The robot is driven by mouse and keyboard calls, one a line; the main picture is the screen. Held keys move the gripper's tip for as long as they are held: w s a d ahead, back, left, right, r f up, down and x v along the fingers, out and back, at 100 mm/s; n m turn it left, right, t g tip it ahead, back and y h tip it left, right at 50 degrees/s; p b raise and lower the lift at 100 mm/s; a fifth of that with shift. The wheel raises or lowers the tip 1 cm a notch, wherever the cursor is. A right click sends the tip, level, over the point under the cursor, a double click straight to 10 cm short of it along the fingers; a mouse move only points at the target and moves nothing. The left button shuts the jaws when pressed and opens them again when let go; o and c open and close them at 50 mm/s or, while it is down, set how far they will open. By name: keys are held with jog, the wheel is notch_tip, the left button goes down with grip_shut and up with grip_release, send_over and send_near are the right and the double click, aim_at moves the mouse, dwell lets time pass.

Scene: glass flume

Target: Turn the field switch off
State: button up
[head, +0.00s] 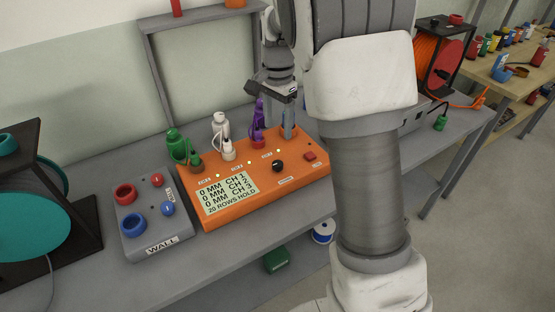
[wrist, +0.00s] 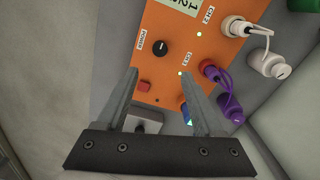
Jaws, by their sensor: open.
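No label that I can read says field switch, so I cannot tell which control it is. An orange control box (head: 272,196) with a display stands on the bench. It carries a black knob (head: 278,166) and a red button (head: 310,155); in the wrist view the knob (wrist: 160,48) and red button (wrist: 141,85) also show. My gripper (head: 278,128) is open above the box's back edge. In the wrist view its fingers (wrist: 157,76) are apart with nothing held. A pale grey block (wrist: 146,121) shows between them, partly hidden, with a blue-lit part (wrist: 187,113) by the right finger.
White (head: 228,150), purple (head: 258,137) and green (head: 176,144) plugs or bottles stand along the box's back. A grey block marked WALL (head: 148,222) with red and blue rings is left. Spools stand at both ends. The bench front (head: 250,238) has some bare room.

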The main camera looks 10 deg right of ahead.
aim_at(278, 163)
notch_tip(278, 163, down, 13)
jog(key=shift+r+b, duration=0.2)
jog(key=shift+b, duration=0.4)
grip_shut()
